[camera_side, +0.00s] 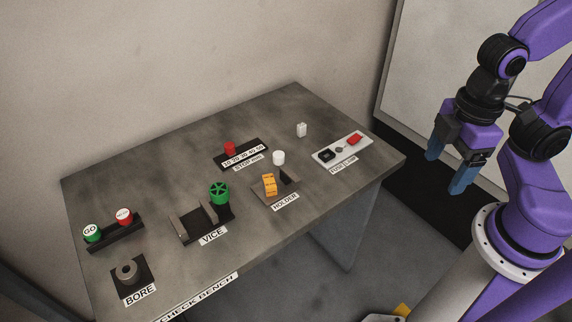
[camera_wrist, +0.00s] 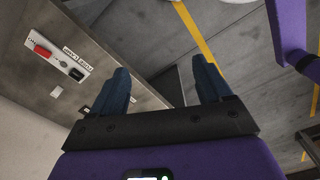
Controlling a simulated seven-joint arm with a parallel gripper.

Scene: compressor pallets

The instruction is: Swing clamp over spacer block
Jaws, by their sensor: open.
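My gripper (camera_side: 446,172) hangs in the air to the right of the bench, open and empty, its two blue fingers apart. It also shows open in the wrist view (camera_wrist: 160,68). A light plate (camera_side: 330,155) lies at the bench's right end. The plate also shows in the wrist view (camera_wrist: 58,60), left of my fingers. I cannot tell for certain which part is the clamp or spacer block.
A small white block (camera_side: 301,130) and a white cylinder (camera_side: 278,158) stand near the plate. The holder (camera_side: 288,189) bears an orange piece (camera_side: 269,184). The vice (camera_side: 190,228) with its green wheel (camera_side: 219,193), a red stop (camera_side: 230,148) and the bore (camera_side: 127,271) lie further left.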

